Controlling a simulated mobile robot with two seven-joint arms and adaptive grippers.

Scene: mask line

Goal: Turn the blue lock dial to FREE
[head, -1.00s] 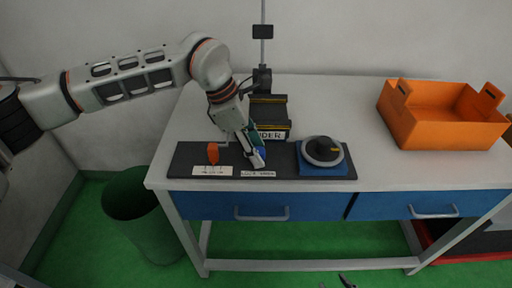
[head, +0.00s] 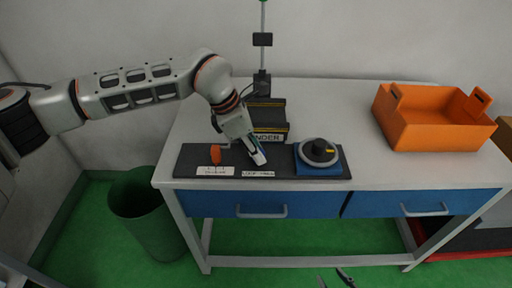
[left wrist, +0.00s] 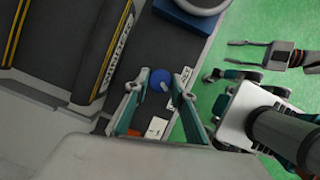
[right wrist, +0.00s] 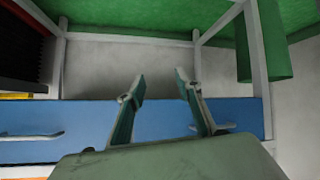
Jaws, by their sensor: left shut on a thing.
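The blue lock dial (left wrist: 159,77) shows in the left wrist view between the two fingers of my left gripper (left wrist: 157,92), with a small pale mark on its lower right part. In the head view my left gripper (head: 260,157) points down at the dark panel (head: 190,163) and is shut on the dial, which its fingers mostly hide. A white label (head: 258,174) lies on the panel just in front of the dial; its print is too small to read surely. My right gripper (right wrist: 158,86) is open and empty, low in front of the bench's blue drawers.
An orange lever (head: 215,155) stands left of the dial. A round grey-and-black knob on a blue base (head: 318,170) is to the right. A black-and-yellow feeder block (head: 266,112) and a pole stand behind. An orange bin (head: 430,137) is far right.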

